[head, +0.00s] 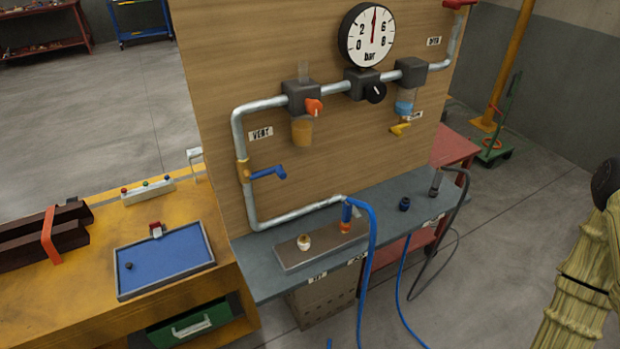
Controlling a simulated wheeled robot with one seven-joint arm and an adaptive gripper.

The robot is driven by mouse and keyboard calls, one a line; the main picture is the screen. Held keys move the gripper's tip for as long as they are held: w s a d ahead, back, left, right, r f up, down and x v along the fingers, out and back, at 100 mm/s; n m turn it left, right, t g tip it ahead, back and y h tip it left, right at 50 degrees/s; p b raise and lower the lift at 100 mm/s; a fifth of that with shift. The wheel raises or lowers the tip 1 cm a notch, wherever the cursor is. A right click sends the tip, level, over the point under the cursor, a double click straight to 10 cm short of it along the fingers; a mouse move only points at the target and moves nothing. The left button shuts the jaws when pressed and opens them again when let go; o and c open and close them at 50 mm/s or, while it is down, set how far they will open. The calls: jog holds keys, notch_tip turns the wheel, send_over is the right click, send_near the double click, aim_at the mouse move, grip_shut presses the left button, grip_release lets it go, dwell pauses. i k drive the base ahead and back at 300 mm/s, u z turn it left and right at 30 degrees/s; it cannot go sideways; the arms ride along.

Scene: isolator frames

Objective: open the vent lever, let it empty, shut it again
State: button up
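The vent lever is a blue handle (268,173) on a brass valve (243,171) in the vertical grey pipe at the panel's left. It points right, crosswise to the pipe. A "VENT" label (260,133) is above it. The round pressure gauge (367,36), marked "bar", is at the panel's top, its red needle pointing almost straight up, about midway on the scale. My arm shows at the right edge, well away from the lever. My gripper is not in view.
A yellow lever (400,129) and an orange knob (314,107) sit on the wooden panel (210,60). A blue hose (369,240) rises from the grey shelf (262,283) and hangs over its front. A yellow bench (60,305) with a blue tray (122,288) stands left.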

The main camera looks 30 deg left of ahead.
aim_at(278, 169)
jog(key=z, duration=0.3)
jog(key=k, duration=0.8)
jog(key=u, duration=0.95)
